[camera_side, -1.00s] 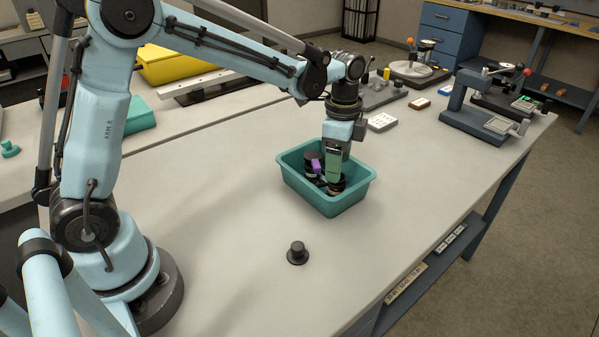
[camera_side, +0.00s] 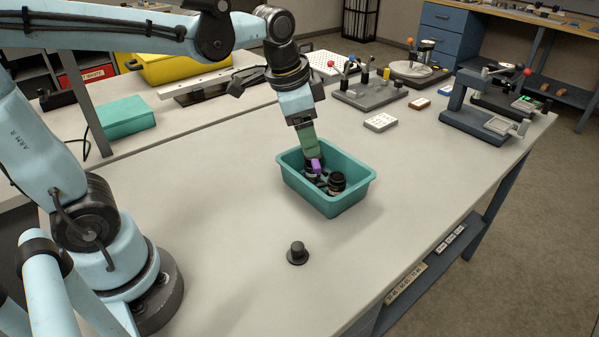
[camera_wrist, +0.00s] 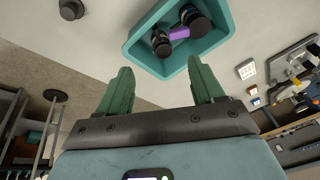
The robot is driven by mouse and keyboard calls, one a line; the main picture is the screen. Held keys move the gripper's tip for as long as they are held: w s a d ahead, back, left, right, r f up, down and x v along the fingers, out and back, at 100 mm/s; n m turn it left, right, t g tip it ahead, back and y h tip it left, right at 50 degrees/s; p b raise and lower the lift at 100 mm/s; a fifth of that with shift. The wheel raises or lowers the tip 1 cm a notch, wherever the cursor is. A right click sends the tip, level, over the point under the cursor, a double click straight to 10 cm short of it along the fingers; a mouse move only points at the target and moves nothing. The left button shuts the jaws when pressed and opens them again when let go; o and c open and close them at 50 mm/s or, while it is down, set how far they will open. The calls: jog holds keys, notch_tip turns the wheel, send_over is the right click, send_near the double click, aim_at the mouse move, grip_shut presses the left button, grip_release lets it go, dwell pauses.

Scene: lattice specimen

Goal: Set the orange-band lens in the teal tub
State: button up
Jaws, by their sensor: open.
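The teal tub (camera_side: 337,207) stands on the bench. Several dark lenses lie inside it, one at its near right (camera_side: 337,183) and another in the wrist view (camera_wrist: 160,43). A purple piece (camera_side: 316,166) lies between lenses. I cannot tell which lens has the orange band; the bands are too small to read. My gripper (camera_side: 313,156) is tilted, with its green fingers over the tub's back left part in the side view. In the wrist view its fingers (camera_wrist: 161,72) are spread and empty, and the tub (camera_wrist: 226,36) lies beyond them.
A black knob-shaped piece (camera_side: 297,253) stands alone on the bench in front of the tub. A white block (camera_side: 380,122) and a grey fixture (camera_side: 370,93) are behind it. A teal box (camera_side: 122,117) is at the left.

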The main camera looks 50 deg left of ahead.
jog(key=s+a+f+n+t, duration=0.1)
jog(key=s+f+n+t, duration=0.2)
jog(key=s+n, duration=0.3)
jog(key=shift+s+t, duration=0.3)
jog(key=shift+s, duration=0.25)
